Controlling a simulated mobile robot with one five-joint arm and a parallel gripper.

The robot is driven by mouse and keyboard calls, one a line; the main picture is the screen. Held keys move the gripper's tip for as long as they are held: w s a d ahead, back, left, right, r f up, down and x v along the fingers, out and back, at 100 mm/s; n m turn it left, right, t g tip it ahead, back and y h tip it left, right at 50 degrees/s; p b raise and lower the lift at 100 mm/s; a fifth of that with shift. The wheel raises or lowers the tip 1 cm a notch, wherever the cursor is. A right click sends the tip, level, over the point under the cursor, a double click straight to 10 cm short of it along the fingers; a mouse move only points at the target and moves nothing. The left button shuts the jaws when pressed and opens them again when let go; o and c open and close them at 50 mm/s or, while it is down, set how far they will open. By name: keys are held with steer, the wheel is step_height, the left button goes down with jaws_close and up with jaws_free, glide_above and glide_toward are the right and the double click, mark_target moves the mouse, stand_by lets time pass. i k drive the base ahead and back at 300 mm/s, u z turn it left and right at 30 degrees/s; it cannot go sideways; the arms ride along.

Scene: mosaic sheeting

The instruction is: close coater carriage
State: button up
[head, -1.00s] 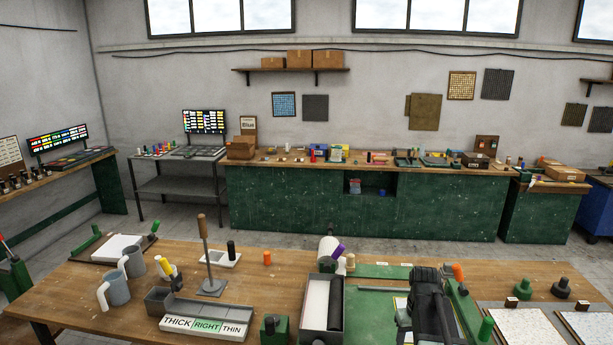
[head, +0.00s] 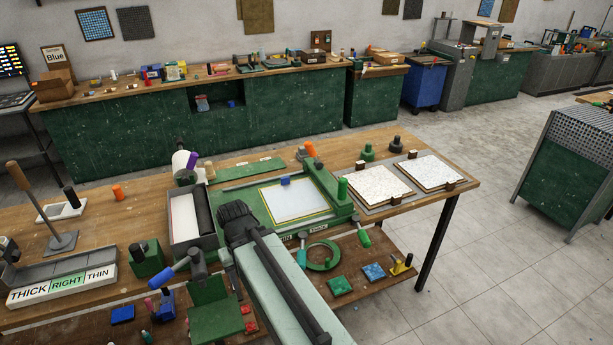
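The coater is a green bed (head: 345,212) on the wooden bench, with a white sheet edged in yellow (head: 297,199) and a grey rail along its back. A small blue block (head: 285,181) sits at the sheet's back edge. A grey trough with a dark roller (head: 202,212) stands left of the bed; I cannot tell which part is the carriage. My gripper (head: 236,213) is a dark shape between trough and bed in the picture. My arm hides part of the bed's front left, and the fingers cannot be made out.
Two speckled boards (head: 431,172) lie on the bench's right end. A THICK/RIGHT/THIN gauge (head: 62,287) and a wooden-handled tool (head: 58,240) are at left. A lower shelf (head: 398,284) holds coloured tiles and a green ring. Open floor (head: 500,290) lies to the right.

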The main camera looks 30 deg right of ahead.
mark_target(326, 175)
steer(key=u, duration=1.35)
steer(key=k, duration=1.45)
steer(key=z, duration=0.95)
steer(key=i, duration=1)
steer(key=u, duration=0.05)
